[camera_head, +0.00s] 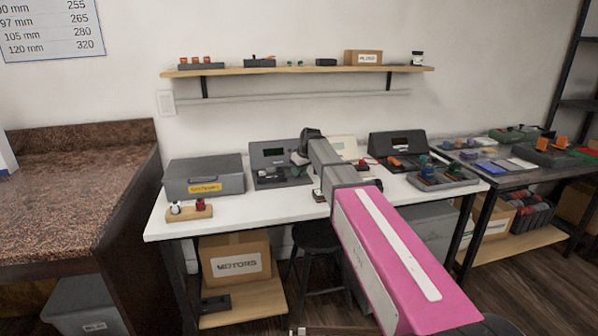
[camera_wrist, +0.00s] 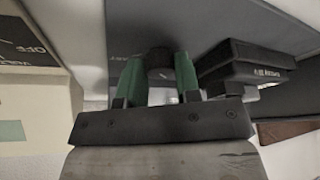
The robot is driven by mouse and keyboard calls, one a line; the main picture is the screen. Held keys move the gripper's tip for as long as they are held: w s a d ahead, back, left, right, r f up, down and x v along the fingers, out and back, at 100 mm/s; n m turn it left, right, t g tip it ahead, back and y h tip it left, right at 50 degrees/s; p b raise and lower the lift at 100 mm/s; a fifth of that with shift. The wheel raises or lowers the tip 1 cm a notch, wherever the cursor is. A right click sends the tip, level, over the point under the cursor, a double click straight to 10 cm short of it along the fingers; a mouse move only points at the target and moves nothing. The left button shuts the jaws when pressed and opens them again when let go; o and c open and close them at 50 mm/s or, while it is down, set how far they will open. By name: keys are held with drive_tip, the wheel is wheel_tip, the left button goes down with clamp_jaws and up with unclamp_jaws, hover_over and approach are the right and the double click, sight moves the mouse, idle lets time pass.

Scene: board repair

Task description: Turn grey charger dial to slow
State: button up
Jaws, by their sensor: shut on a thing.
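In the wrist view, the green fingers of my gripper (camera_wrist: 159,80) are closed around a dark round dial (camera_wrist: 160,58) on the charger's grey face (camera_wrist: 205,28). The dial's pointer and the slow mark cannot be made out.
A black battery block (camera_wrist: 250,65) is close beside the fingers. A cream device (camera_head: 343,147) and a dark charger (camera_head: 400,143) stand to the right. A grey toolbox (camera_head: 203,177) stands left; the white tabletop (camera_head: 255,207) in front is mostly clear.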

drive_tip(key=m, duration=0.2)
drive_tip(key=m+t+h, duration=0.1)
drive_tip(key=m, duration=0.1)
drive_tip(key=shift+s+a+m+h, duration=0.1)
drive_tip(key=shift+s+m+h, duration=0.05)
drive_tip(key=shift+m+h, duration=0.15)
drive_tip(key=shift+a+m+h, duration=0.1)
drive_tip(key=shift+m+h, duration=0.7)
drive_tip(key=shift+m, duration=1.2)
drive_tip(key=o, duration=0.9)
drive_tip(key=shift+r, duration=0.1)
drive_tip(key=v, duration=1)
drive_tip(key=shift+s+a+r, duration=0.1)
drive_tip(key=shift+s+r, duration=0.15)
